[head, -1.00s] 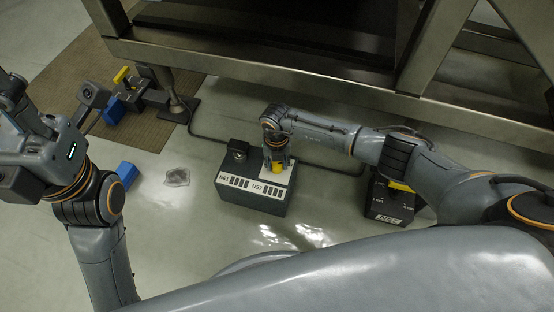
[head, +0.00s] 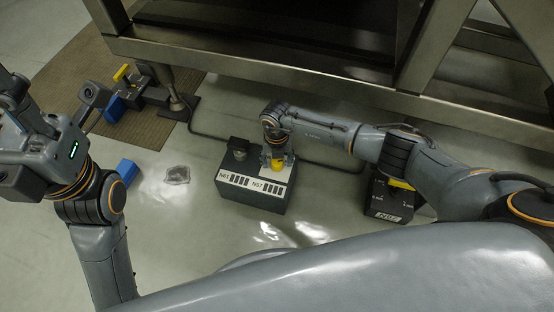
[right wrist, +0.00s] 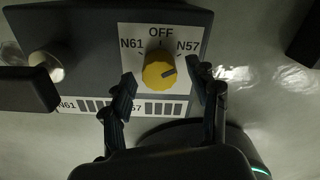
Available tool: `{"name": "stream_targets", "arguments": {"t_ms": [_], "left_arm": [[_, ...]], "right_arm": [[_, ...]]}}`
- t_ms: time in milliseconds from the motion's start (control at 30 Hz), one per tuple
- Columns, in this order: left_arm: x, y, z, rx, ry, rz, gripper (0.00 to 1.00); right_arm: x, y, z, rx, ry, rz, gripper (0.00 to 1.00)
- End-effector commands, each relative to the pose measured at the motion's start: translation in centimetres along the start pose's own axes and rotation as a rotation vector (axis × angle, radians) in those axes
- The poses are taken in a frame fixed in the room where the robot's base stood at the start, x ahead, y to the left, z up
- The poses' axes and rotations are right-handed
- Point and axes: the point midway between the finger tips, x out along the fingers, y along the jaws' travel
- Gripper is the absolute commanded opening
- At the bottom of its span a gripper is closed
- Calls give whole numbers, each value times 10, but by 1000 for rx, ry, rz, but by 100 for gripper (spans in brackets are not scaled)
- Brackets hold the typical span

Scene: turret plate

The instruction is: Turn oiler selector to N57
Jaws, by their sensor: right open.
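The oiler box (head: 262,203) is a dark box on the floor with N61 and N57 labels on its front strip. Its yellow selector knob (right wrist: 158,70) sits on a white plate marked N61, OFF and N57. In the head view the knob (head: 279,164) shows below the right wrist. My left arm is raised at the left; its fingers are not clear.
A metal cap (right wrist: 46,66) stands left of the plate. A second dark box (head: 389,203) with a yellow part is under my right arm. A steel frame (head: 300,82) spans behind.

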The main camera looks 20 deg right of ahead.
Motion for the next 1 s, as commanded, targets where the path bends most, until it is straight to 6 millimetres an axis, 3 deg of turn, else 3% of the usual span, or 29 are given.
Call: {"name": "stream_targets", "arguments": {"t_ms": [167,400,600,1000], "left_arm": [[0,0,0,-1,0,-1,40],[0,0,0,-1,-1,-1,40],[0,0,0,-1,-2,0,40],[0,0,0,-1,-2,0,40]], "right_arm": [[-23,0,2,-1,-4,3,60],[-74,0,2,-1,-5,2,60],[-107,0,1,1,-3,1,60],[-119,0,0,1,0,0,60]]}}
